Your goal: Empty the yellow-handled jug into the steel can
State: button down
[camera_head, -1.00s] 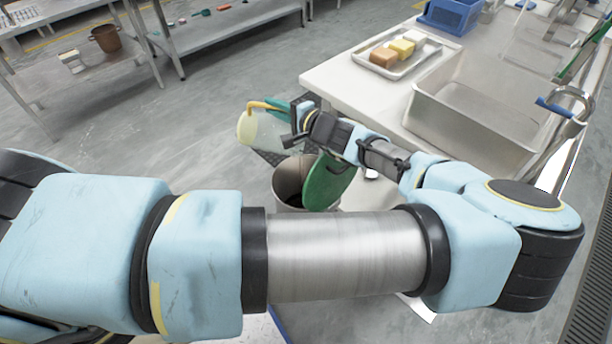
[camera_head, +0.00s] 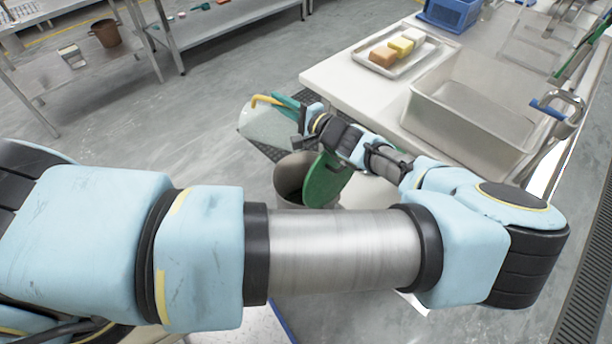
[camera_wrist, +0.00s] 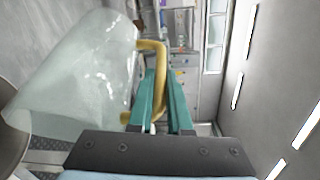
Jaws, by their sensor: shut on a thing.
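The yellow-handled jug (camera_head: 258,124) is a pale, see-through vessel held in the air beyond the can and to its left in the head view. It fills the left of the wrist view (camera_wrist: 75,80) and looks tilted. My gripper (camera_wrist: 160,85) has teal fingers shut on its yellow handle (camera_wrist: 152,47). The steel can (camera_head: 289,181) stands open below and nearer. A green disc (camera_head: 326,181) stands upright at its right side and covers part of it. I see no stream, and the jug's contents cannot be told.
A white worktop (camera_head: 335,78) lies to the right, with a steel basin (camera_head: 470,110) and a tray (camera_head: 375,66) of coloured blocks. A blue crate (camera_head: 450,14) is at the back. A metal shelf with a brown pot (camera_head: 106,33) stands far left. Open floor lies between.

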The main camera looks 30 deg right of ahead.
jog(key=shift+s+d+r+t, duration=0.25)
jog(key=shift+s+d+t, duration=0.2)
jog(key=shift+s+t, duration=0.1)
jog(key=shift+s+d+r+m+t+p, duration=0.15)
jog(key=shift+s+r+m+p, duration=0.1)
jog(key=shift+r, duration=0.2)
jog(key=shift+s+d+r+m+t+p, duration=0.15)
jog(key=shift+r+p, duration=0.1)
jog(key=shift+r, duration=0.2)
jog(key=shift+a, duration=0.1)
dwell(0.4)
